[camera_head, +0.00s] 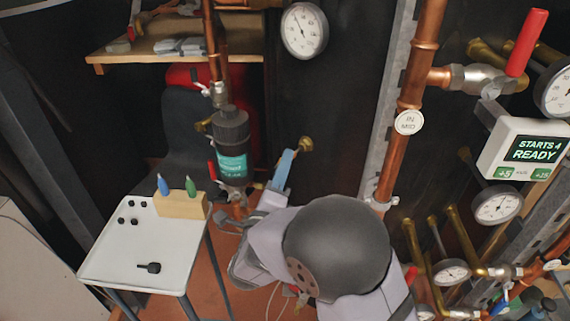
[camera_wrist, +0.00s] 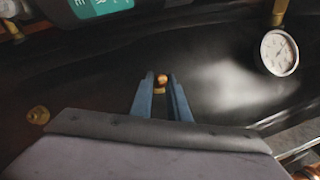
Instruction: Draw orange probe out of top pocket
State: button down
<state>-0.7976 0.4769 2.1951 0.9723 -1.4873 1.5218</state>
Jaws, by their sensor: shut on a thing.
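My gripper (camera_head: 286,157) is low in the middle of the head view, its blue fingers pointing up beside the dark tank wall. In the wrist view my gripper (camera_wrist: 161,84) is shut on a small orange-copper piece, which I take for the orange probe (camera_wrist: 162,78). The probe's shaft is hidden. A brass fitting (camera_head: 305,145), likely the top pocket, sticks out of the dark wall just right of the fingertips in the head view. I cannot tell whether the probe is still seated in it.
A white table (camera_head: 125,245) at left carries a wooden block (camera_head: 181,206) with a blue and a green probe, plus small black pieces. A black canister (camera_head: 231,135) stands left of my fingers. A copper pipe (camera_head: 405,130) runs to the right. A gauge (camera_head: 304,30) is above.

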jog(key=shift+s+a+b, duration=0.3)
jog(key=shift+s+a, duration=0.3)
jog(key=shift+s, duration=0.2)
jog(key=shift+s, duration=0.1)
jog(key=shift+s+a+b, duration=0.4)
jog(key=shift+s+a, duration=0.5)
jog(key=shift+s, duration=0.15)
jog(key=shift+f, duration=0.1)
